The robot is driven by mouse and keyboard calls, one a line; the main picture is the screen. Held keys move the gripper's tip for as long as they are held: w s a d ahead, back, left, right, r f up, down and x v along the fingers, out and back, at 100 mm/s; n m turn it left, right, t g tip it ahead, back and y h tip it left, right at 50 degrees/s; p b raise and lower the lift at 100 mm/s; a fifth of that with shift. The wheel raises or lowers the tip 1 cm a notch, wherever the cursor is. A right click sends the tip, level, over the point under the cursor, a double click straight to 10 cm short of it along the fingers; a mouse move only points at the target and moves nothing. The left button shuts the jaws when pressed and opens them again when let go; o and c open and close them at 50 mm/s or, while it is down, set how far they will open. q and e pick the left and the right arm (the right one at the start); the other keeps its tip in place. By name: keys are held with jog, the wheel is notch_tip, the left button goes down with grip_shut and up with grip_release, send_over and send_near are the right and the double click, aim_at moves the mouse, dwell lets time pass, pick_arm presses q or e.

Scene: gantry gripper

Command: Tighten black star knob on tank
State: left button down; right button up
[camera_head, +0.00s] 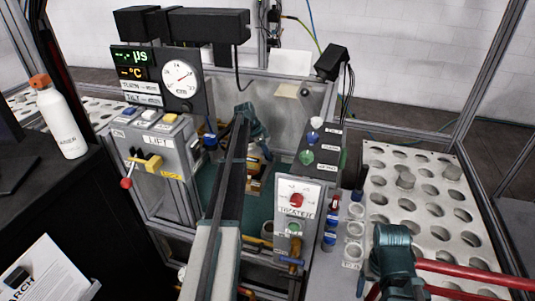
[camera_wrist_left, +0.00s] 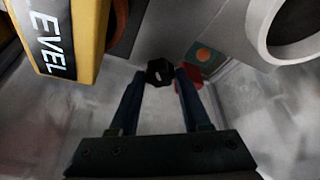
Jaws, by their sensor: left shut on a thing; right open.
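The black star knob (camera_wrist_left: 160,72) is small, dark and lobed, and sits between the fingertips of my left gripper (camera_wrist_left: 160,76) in the left wrist view. The two blue-black fingers are shut on it from both sides. In the head view my left arm reaches up the middle into the tank (camera_head: 290,113), with the left gripper (camera_head: 265,153) low inside it. The knob cannot be made out there. My right gripper (camera_head: 388,288) is at the lower right, open, beside the perforated rack; its fingertips are partly cut off.
A yellow block lettered "LEVEL" (camera_wrist_left: 75,35) and a pale round opening (camera_wrist_left: 292,30) flank the left gripper closely. The lift panel (camera_head: 160,140) and heater panel (camera_head: 297,205) stand either side of my left arm. A perforated rack (camera_head: 425,185) fills the right.

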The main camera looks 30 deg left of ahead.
pick_arm(q)
jog(key=shift+a+m+g, duration=0.1)
jog(key=shift+m+g, duration=0.2)
jog(key=shift+m, duration=0.5)
jog(key=shift+c, duration=1.9)
grip_release()
jog(key=shift+r, duration=0.15)
jog(key=shift+r+p, duration=0.5)
jog(key=shift+p, duration=0.2)
notch_tip(320, 180, up, 3)
jog(key=p, duration=0.3)
jog(key=shift+r, duration=0.1)
jog(key=s, duration=0.1)
jog(key=d, duration=0.1)
jog(key=s, duration=0.1)
jog(key=shift+s+d+f, duration=0.25)
jog(key=shift+s+f, duration=0.05)
jog(key=shift+f, duration=0.05)
jog(key=s+d+r, duration=0.1)
jog(key=s+d, duration=0.5)
jog(key=s, duration=0.5)
jog(key=shift+d+p, duration=0.3)
